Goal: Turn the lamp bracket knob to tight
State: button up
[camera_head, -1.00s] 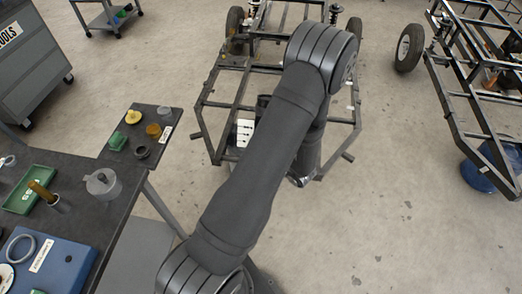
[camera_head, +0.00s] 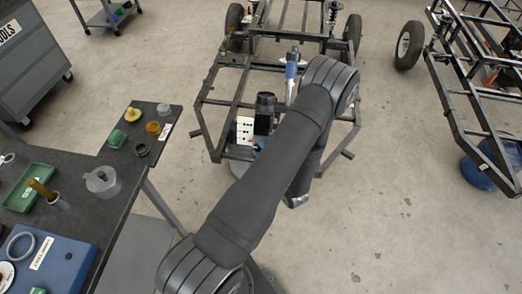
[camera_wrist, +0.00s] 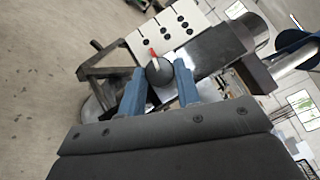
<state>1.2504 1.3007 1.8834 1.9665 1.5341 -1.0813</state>
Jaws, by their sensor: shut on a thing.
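In the wrist view, a round dark grey knob (camera_wrist: 159,72) with a red pointer sits beside a white panel (camera_wrist: 168,34) with several black dots. The red pointer aims up and slightly left in that picture, towards the panel. My gripper's (camera_wrist: 159,84) two blue fingers stand on either side of the knob and are shut on it. A dark bracket block (camera_wrist: 218,52) lies right of the knob. In the head view, the white panel (camera_head: 244,129) and a black cylindrical part (camera_head: 265,113) show on the frame. The knob and most of my gripper are hidden behind my arm there.
The black tube chassis (camera_head: 207,103) surrounds the work spot. A blue and silver upright part (camera_head: 291,72) stands behind my arm. A workbench (camera_head: 85,215) with trays and small parts is at left. A second chassis (camera_head: 463,110) stands at right. Floor between the chassis is clear.

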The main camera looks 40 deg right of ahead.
dwell(0.4)
jog(key=o, duration=1)
jog(key=shift+c, duration=0.2)
jog(key=shift+s, duration=0.1)
jog(key=s+a, duration=0.1)
jog(key=s, duration=1.6)
jog(key=shift+a+r, duration=0.15)
jog(key=shift+r, duration=0.25)
jog(key=w+d, duration=0.1)
jog(key=w, duration=1.5)
jog(key=shift+w+d+f, duration=0.15)
jog(key=shift+w+f, duration=0.2)
jog(key=shift+f, duration=0.05)
jog(key=shift+s, duration=0.15)
